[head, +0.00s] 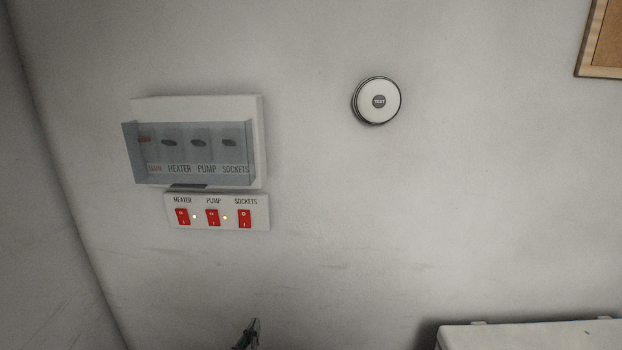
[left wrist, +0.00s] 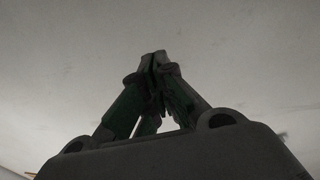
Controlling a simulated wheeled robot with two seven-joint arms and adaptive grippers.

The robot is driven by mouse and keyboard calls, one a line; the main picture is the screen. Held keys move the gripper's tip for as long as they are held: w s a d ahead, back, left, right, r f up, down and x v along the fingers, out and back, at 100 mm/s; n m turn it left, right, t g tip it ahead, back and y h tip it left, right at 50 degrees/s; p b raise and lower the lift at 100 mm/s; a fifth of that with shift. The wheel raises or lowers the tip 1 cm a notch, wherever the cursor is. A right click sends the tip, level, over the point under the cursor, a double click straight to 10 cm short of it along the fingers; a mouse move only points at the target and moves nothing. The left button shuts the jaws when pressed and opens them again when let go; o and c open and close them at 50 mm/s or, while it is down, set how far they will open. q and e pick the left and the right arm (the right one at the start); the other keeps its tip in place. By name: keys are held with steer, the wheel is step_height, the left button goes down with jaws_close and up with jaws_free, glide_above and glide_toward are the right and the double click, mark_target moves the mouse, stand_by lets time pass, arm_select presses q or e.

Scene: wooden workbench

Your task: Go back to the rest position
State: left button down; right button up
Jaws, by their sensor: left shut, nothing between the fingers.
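My left gripper (head: 251,328) shows only as a fingertip part at the bottom edge of the head view, below the switch panel and apart from it. In the left wrist view the left gripper (left wrist: 158,60) has its fingertips together with nothing between them, in front of a plain pale surface. My right gripper is not in view.
A breaker box (head: 255,140) with a tinted cover hangs on the wall. Below it is a panel (head: 260,216) with red heater, pump and sockets switches. A round test button (head: 378,101) is right of it. A pale box (head: 530,337) stands at the lower right.

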arm_select(q)
steer(key=s+a+f+g+y, duration=0.1)
steer(key=s+f+g, duration=0.35)
steer(key=f, duration=0.75)
steer(key=s+a+f+g, duration=0.2)
steer(key=s+f, duration=0.5)
steer(key=f, duration=0.4)
steer(key=s+a+f+g+y, duration=0.1)
steer(key=s+f+g, duration=0.3)
steer(key=f, duration=0.8)
steer(key=s+a+f+g, duration=0.2)
steer(key=s+f, duration=0.3)
steer(key=s, duration=0.7)
steer(key=s+a+f+g, duration=0.2)
steer(key=s+a+f, duration=0.2)
steer(key=s, duration=0.9)
steer(key=s+a+f+g+y, duration=0.1)
steer(key=s+a+f+g, duration=0.1)
steer(key=s+f, duration=0.6)
steer(key=s+a, duration=0.1)
steer(key=s, duration=0.4)
steer(key=shift+m, duration=0.4)
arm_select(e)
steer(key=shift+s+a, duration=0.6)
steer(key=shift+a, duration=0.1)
